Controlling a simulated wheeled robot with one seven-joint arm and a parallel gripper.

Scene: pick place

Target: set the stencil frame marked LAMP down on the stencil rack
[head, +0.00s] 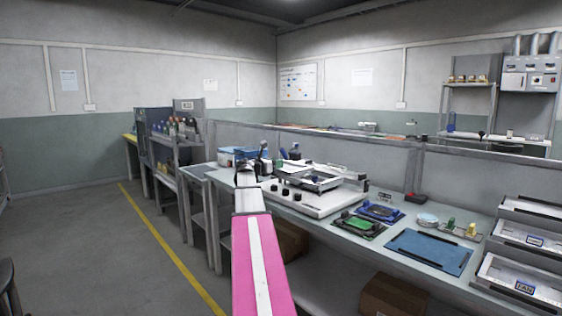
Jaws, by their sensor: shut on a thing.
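My pink and white arm reaches forward from the bottom centre, and my gripper (246,172) is small at its far end, beside the left end of the white stencil printer (318,205). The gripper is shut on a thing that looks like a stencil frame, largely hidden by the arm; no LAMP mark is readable. A grey-edged frame (322,184) shows over the printer; I cannot tell whether it is the held one. The stencil rack (488,238) at the right edge holds tilted silver frames, a lower one marked FAN (524,287).
A blue mat (430,252), green and blue boards (361,224) and small containers (427,220) lie on the bench between printer and rack. A low grey partition (380,158) runs behind. Cardboard boxes (394,297) are under the bench. The floor at left is mostly clear.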

